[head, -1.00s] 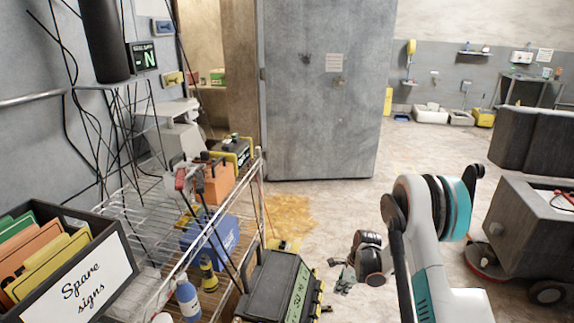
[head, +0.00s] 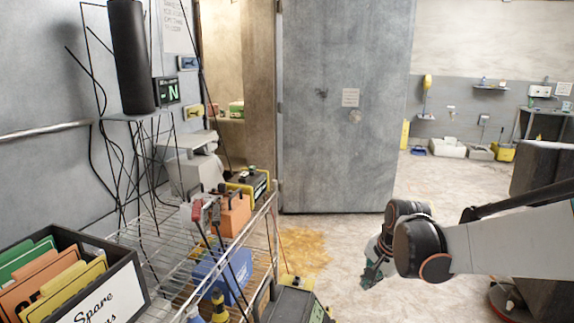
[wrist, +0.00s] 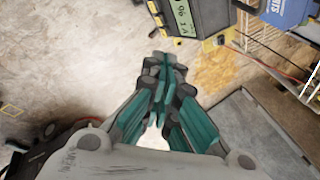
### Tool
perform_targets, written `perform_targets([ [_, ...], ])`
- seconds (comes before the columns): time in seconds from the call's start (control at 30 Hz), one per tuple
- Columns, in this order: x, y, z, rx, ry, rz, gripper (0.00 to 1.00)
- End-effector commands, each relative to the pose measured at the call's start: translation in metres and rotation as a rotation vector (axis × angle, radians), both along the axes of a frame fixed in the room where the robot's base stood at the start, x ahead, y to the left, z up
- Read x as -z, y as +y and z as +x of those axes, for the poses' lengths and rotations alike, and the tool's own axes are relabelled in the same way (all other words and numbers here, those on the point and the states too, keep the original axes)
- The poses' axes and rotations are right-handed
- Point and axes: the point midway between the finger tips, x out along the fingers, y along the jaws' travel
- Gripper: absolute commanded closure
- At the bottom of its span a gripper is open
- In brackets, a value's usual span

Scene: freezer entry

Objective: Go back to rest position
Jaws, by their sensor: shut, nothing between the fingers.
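My gripper (head: 374,270) hangs at the end of my arm, right of the middle in the head view, in front of the grey freezer door (head: 345,120). In the wrist view my gripper (wrist: 164,62) has its teal fingers drawn together, with nothing between them. It is over open floor and apart from the wire rack. My arm reaches in from the right edge, roughly level.
A yellowish stain (head: 303,248) marks the floor. A dark bulky object (head: 540,170) stands at the right. Floor before the door is clear.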

Motion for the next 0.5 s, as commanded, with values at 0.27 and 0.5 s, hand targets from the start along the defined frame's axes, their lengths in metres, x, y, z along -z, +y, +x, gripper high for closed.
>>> perform_targets([
  [0.27, -0.052, 0.007, -0.067, -0.229, -0.092, -0.120, 1.00],
  [0.5, -0.077, 0.011, -0.125, -0.425, -0.166, -0.237, 1.00],
])
